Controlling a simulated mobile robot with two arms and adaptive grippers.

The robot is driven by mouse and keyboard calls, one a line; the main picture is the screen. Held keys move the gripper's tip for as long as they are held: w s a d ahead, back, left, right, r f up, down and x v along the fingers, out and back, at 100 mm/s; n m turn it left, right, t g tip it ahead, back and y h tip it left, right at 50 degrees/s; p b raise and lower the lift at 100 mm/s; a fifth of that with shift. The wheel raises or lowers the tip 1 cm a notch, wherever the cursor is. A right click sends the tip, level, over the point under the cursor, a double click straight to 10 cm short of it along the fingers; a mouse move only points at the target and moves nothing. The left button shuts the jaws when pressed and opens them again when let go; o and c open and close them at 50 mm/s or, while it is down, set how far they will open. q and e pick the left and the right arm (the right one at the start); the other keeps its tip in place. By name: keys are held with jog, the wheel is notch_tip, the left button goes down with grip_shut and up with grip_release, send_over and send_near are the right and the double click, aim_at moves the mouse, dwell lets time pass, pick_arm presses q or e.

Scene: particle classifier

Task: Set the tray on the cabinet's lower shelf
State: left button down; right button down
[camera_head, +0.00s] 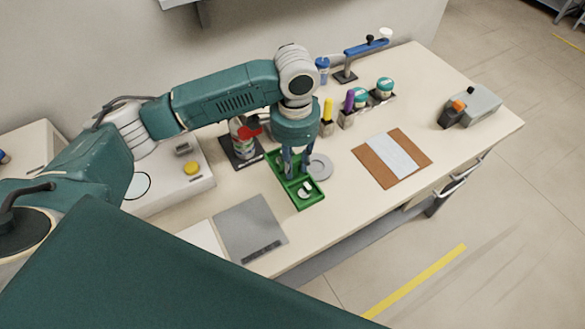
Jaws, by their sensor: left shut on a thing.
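The green tray (312,203) lies on or just above the light bench top, near its front edge; I cannot tell whether it touches the bench. It has compartments, and small pale and dark items lie in the near one. My left gripper (292,174) points down at the middle of the tray and is shut on it. The fingers and arm hide part of the tray's far half. My right gripper is not in view. The cabinet's lower shelf cannot be made out.
A round grey dish (320,167) sits close beside the tray. A brown board with a pale strip (390,158) lies to the right, a grey plate (249,228) in front left. A device with a yellow button (191,168) stands left. Bottles and markers line the back.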

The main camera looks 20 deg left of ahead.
aim_at(294, 179)
pick_arm(q)
jog(key=shift+f+p, duration=0.45)
jog(key=shift+f, duration=2.85)
jog(key=shift+f, duration=0.15)
jog(key=c, duration=1.4)
grip_release()
jog(key=shift+c, duration=0.2)
